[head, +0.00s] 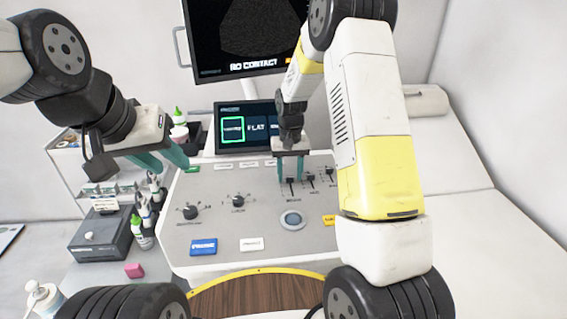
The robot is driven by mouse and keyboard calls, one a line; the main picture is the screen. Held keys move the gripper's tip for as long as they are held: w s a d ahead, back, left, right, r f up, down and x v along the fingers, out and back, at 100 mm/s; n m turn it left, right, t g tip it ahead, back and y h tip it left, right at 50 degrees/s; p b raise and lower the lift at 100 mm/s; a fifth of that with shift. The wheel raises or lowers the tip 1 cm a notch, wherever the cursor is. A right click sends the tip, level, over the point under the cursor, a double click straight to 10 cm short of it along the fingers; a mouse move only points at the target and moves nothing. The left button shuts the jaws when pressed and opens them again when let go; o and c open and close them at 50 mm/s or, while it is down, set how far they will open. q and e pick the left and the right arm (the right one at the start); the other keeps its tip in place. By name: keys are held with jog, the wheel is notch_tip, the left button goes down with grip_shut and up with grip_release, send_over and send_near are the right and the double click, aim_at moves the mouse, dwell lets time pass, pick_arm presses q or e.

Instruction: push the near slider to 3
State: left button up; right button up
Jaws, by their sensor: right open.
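The grey console panel (260,222) carries a row of small dark sliders on its right part. The nearest, leftmost slider (291,187) shows just below my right gripper's fingertips. Two more sliders (311,178) (330,172) sit to its right, partly beside my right arm. My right gripper (290,179) points down with its teal fingers apart, one each side of the near slider in the picture; I cannot tell whether they touch it. The scale marks are too small to read. My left gripper (164,164) is open and empty, left of the console's back edge.
Two dark knobs (190,211) (238,200), a round button (292,220), and blue (203,247) and white (252,244) keys are on the panel. A touchscreen (243,127) stands behind. Bottles (141,233) and a dark box (103,237) are left; a white couch (470,230) is right.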

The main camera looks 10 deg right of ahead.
notch_tip(320, 180, up, 7)
jog(key=shift+r, duration=0.4)
